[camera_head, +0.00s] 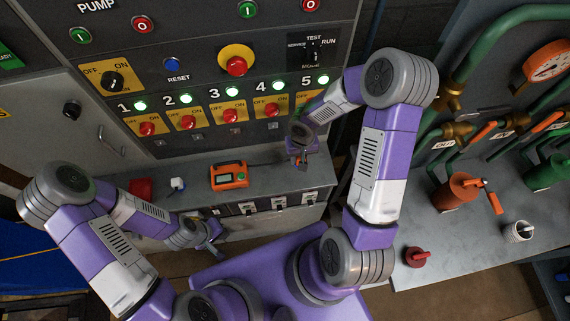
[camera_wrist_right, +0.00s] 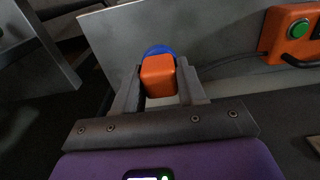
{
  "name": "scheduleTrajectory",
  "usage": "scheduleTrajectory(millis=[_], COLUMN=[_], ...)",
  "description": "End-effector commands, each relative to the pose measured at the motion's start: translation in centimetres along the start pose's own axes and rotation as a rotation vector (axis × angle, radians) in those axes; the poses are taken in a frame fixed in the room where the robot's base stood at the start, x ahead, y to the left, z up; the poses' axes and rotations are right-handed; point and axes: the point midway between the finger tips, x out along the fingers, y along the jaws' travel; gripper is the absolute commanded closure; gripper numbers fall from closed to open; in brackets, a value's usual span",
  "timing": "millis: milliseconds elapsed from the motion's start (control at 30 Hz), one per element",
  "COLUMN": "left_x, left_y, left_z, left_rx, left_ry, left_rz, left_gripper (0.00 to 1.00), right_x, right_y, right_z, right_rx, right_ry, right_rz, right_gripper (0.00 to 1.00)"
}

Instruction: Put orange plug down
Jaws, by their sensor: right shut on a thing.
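The orange plug (camera_wrist_right: 158,76) is held between the two fingers of my right gripper (camera_wrist_right: 160,92) in the right wrist view. A blue round part shows just behind the plug. In the head view my right gripper (camera_head: 301,160) is over the right end of the grey ledge, and the plug is too small there to make out clearly. Whether the plug touches the ledge cannot be told. My left gripper (camera_head: 213,240) is low in front of the ledge, away from the plug; its finger opening is too small to tell.
An orange device (camera_head: 229,175) with a green button stands on the grey ledge (camera_head: 273,182), a cable running from its right side. A red block (camera_head: 140,188) and a white-and-blue item (camera_head: 177,184) lie further left. The switch panel rises behind. A pipe bench (camera_head: 455,240) stands right.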

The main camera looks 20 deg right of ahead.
Motion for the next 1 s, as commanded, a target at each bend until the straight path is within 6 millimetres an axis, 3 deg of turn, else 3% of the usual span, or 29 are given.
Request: scheduleTrajectory(millis=[133, 533, 967, 1000], left_x=[0.7, 1.6, 1.9, 1.9], left_y=[-0.3, -0.6, -0.7, -0.7], left_z=[-0.1, -0.1, -0.1, -0.1], left_rx=[0.000, 0.000, 0.000, 0.000], left_ry=[0.001, 0.001, 0.001, 0.001], left_rz=[0.000, 0.000, 0.000, 0.000], left_gripper=[1.00, 1.00, 1.00, 1.00], right_x=[3.3, 8.1, 9.0, 8.9], right_y=[-0.1, 0.0, 0.0, 0.0], right_z=[0.1, 0.1, 0.1, 0.1], right_rx=[-0.001, -0.001, 0.000, 0.000], right_ry=[-0.005, -0.003, 0.000, -0.001], right_rz=[0.000, 0.000, 0.000, 0.000], right_gripper=[1.00, 1.00, 1.00, 0.57])
